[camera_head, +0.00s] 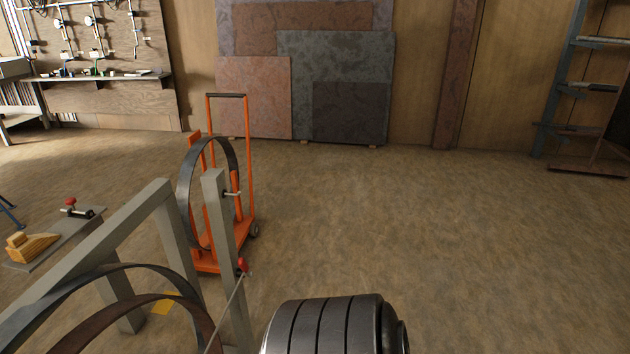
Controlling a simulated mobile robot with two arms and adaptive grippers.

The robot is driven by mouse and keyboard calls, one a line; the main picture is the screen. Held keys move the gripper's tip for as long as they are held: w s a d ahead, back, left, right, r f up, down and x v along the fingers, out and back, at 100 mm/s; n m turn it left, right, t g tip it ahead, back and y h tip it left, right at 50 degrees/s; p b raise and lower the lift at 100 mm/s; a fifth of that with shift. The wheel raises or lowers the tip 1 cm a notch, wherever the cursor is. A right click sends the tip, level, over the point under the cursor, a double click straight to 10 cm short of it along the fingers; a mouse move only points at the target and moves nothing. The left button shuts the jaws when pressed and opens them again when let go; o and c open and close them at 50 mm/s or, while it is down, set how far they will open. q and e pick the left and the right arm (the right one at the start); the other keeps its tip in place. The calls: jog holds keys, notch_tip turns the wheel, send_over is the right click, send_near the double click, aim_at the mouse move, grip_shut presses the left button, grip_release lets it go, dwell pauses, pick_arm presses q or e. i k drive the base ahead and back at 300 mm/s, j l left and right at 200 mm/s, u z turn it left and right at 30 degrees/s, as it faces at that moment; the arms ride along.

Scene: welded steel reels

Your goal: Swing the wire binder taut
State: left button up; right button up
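A thin grey rod with a red grip (242,266) slants up from the bottom edge beside a grey steel post (222,250); it may be the wire binder's lever. Its lower end is cut off by the picture's edge, and I see no wire clearly, so I cannot tell whether it is slack or taut. Dark and rusty steel hoops (150,302) curve through the grey frame (172,235) at the lower left. Neither gripper shows, and nothing visible touches the red grip.
An orange hand truck (249,160) holding a steel hoop (186,182) stands behind the frame. A board (75,240) with a red-knobbed clamp and wooden wedges lies left. A dark grooved cylinder (325,325), of unclear belonging, fills the bottom middle. Floor to the right is clear.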

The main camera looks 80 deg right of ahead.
aim_at(242, 262)
jog(key=z, duration=2.1)
